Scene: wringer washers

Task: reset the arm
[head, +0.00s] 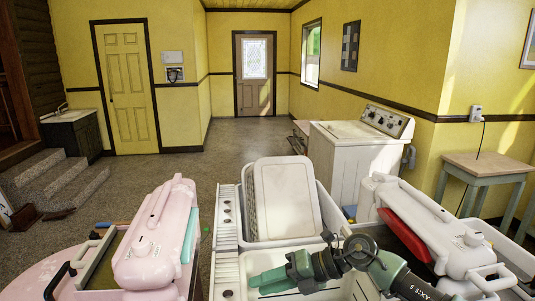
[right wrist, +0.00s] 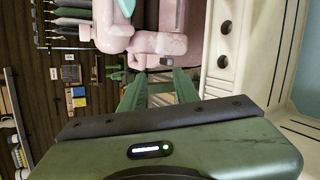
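My right arm comes in from the lower right of the head view. Its green gripper (head: 258,285) points left, over the pale double tub between the two washers. In the right wrist view the two green fingers (right wrist: 160,82) stand apart with a gap between them and nothing held. Beyond them is part of a pink washer (right wrist: 150,42), with the white tub edge (right wrist: 235,60) on the right. My left arm and left gripper are not in the head view.
The pink wringer washer (head: 155,245) stands left of the tub (head: 226,240), which holds a white basket (head: 286,195). A white wringer washer (head: 440,235) stands at the right. Behind are a white washing machine (head: 350,150) and wooden table (head: 487,170). Open floor (head: 215,150) extends toward the doors.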

